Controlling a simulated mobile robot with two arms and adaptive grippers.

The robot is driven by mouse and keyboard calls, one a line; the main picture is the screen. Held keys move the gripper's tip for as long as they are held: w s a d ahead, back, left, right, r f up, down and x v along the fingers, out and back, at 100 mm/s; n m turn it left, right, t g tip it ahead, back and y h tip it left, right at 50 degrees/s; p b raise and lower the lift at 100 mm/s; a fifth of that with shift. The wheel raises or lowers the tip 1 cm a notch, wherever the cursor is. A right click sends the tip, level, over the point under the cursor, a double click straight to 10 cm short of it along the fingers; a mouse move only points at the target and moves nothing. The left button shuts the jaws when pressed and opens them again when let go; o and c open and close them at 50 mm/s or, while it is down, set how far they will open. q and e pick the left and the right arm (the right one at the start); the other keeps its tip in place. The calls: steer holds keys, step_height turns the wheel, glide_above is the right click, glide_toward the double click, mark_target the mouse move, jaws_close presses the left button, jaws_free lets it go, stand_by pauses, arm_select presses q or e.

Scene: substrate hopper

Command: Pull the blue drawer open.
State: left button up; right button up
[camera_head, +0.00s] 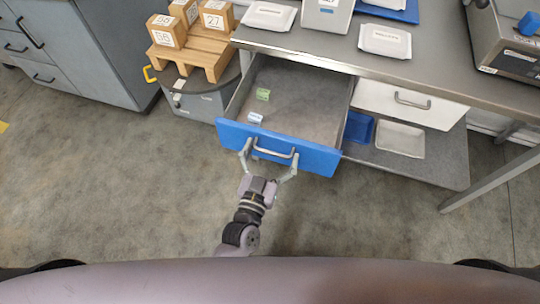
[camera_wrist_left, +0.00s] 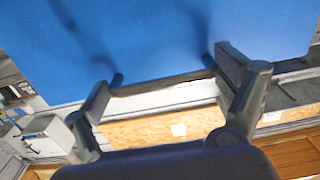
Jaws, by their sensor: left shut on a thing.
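The blue drawer (camera_head: 315,157) stands pulled out from under the grey worktop, its grey inside showing. A small green block (camera_head: 263,94) and a small white-and-blue block (camera_head: 255,118) lie in it. My left gripper (camera_head: 270,160) is at the drawer's front, its two fingers at either end of the metal handle (camera_head: 275,152), shut on it lengthwise. In the left wrist view, the blue drawer front (camera_wrist_left: 150,40) fills the upper part, and the handle (camera_wrist_left: 165,80) spans between the fingers of my left gripper (camera_wrist_left: 165,87). My right gripper is not in view.
A white drawer (camera_head: 380,100) beside the blue one is shut. A lower shelf (camera_head: 440,160) holds a blue tray and a white tray. A grey bin (camera_head: 205,103) with wooden blocks on a pallet stands left of the drawer. Floor in front is clear.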

arm_select(q)
steer(key=x, duration=0.3)
steer(key=shift+w+d+f, duration=0.1)
steer(key=shift+w+d, duration=0.1)
steer(key=shift+w, duration=0.1)
steer(key=shift+s, duration=0.1)
steer(key=o, duration=1.4)
steer(key=shift+o, duration=0.2)
glide_toward(276, 143)
steer(key=shift+v, duration=0.8)
